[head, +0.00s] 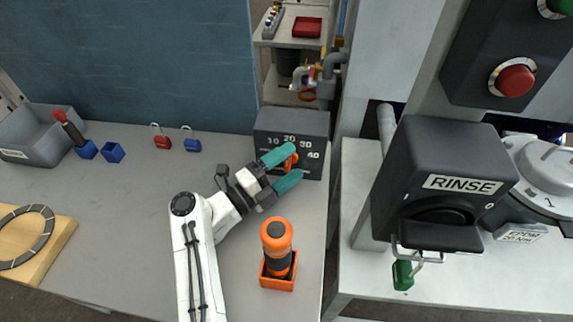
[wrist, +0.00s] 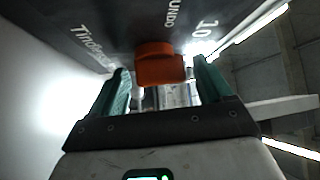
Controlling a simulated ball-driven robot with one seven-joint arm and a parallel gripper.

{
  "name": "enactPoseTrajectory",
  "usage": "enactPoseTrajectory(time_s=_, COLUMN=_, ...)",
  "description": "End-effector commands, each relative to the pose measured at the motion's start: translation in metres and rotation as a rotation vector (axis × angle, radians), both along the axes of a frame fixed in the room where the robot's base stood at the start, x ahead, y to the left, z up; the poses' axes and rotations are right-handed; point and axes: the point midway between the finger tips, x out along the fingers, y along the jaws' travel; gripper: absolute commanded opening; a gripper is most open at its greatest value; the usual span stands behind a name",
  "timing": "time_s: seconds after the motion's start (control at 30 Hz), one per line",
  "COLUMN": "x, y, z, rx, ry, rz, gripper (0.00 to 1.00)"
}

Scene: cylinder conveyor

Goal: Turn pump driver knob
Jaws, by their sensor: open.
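The pump driver is a dark grey box (head: 268,122) with the marks 10, 20, 30 and 40 on its front, at the back right of the bench. Its orange knob (head: 291,160) sticks out of the front, partly hidden by my gripper. My gripper (head: 289,166) has teal fingers, spread open, one on each side of the knob. In the wrist view the orange knob (wrist: 160,63) lies between the two open fingers, near their tips. I see a gap on both sides of the knob. The box's printed face (wrist: 125,25) fills the top of the wrist view.
An orange bottle-like tool (head: 277,240) stands in an orange holder (head: 277,283) in front of my gripper. Red and blue padlocks (head: 163,142) lie at the back. A grey bin (head: 30,150) is at the left. The black RINSE unit (head: 430,160) stands right.

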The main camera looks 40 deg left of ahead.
Motion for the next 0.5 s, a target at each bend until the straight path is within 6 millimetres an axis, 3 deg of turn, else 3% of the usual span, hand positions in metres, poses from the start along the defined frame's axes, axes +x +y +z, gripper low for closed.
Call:
enactPoseTrajectory(time_s=0.27, x=-0.004, y=0.002, z=0.000, rx=0.001, ry=-0.001, rz=0.003, gripper=0.79)
enactPoseTrajectory(time_s=0.5, x=-0.038, y=0.010, z=-0.007, rx=0.001, ry=-0.002, rz=0.007, gripper=0.79)
